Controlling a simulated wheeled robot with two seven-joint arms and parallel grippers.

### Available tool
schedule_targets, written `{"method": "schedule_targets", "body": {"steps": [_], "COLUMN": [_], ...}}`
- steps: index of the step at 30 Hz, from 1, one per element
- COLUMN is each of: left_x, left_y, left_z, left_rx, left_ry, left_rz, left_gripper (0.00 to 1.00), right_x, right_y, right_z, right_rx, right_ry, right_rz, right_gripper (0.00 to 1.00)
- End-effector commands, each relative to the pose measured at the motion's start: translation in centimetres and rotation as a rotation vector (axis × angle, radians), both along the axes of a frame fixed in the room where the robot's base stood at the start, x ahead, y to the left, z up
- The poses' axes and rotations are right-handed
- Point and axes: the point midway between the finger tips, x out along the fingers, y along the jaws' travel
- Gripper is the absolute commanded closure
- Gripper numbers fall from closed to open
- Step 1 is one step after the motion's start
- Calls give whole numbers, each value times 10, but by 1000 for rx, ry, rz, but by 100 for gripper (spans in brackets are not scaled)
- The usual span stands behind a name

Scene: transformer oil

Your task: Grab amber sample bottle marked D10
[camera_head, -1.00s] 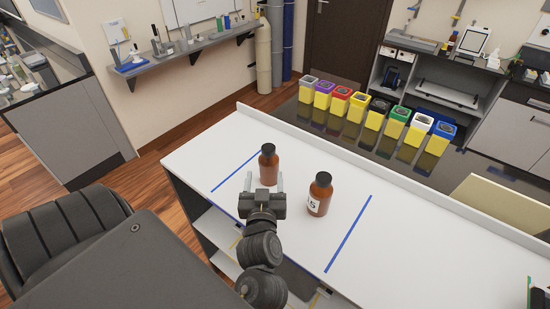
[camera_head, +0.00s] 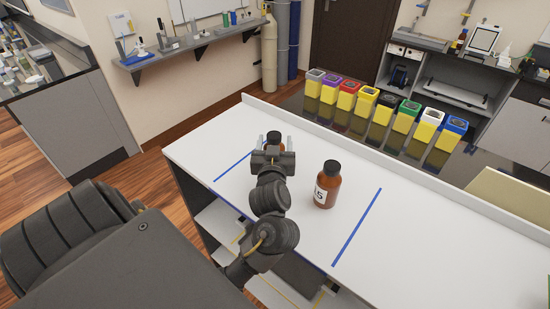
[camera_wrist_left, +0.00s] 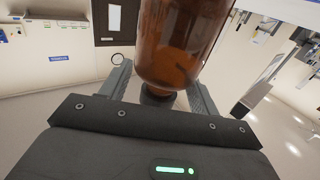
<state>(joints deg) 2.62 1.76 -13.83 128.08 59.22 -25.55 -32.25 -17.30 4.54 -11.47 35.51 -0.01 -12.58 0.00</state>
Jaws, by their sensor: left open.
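One amber bottle with a black cap (camera_head: 274,135) stands on the white bench, mostly hidden behind my left gripper (camera_head: 275,143); its label does not show. In the left wrist view its brown glass body (camera_wrist_left: 180,45) fills the top middle, with the dark cap below it. My left gripper is open, its fingers (camera_wrist_left: 160,82) on either side of the bottle's neck area; I cannot tell whether they touch it. A second amber bottle (camera_head: 327,186) stands upright to the right, its white label showing a "5". No D10 mark is readable. My right gripper is out of view.
Blue tape lines (camera_head: 357,227) mark the white bench top (camera_head: 430,235) on both sides of the bottles. Several yellow bins with coloured lids (camera_head: 382,108) stand behind the bench's raised back edge.

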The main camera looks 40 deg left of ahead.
Motion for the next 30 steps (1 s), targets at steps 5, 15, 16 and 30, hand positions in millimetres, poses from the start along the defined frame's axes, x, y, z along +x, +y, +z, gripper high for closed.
{"method": "schedule_targets", "body": {"steps": [5,15,16,30], "left_x": [3,3,3,3], "left_y": [3,3,3,3], "left_z": [1,1,1,1], "left_rx": [0,-1,-1,-1], "left_ry": [0,-1,0,-1], "left_rz": [0,0,0,0], "left_gripper": [39,67,71,100], "right_x": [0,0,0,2], "right_y": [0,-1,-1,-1], "right_z": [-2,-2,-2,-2], "right_rx": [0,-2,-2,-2], "right_ry": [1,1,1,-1], "right_rz": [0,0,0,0], "right_gripper": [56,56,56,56]}}
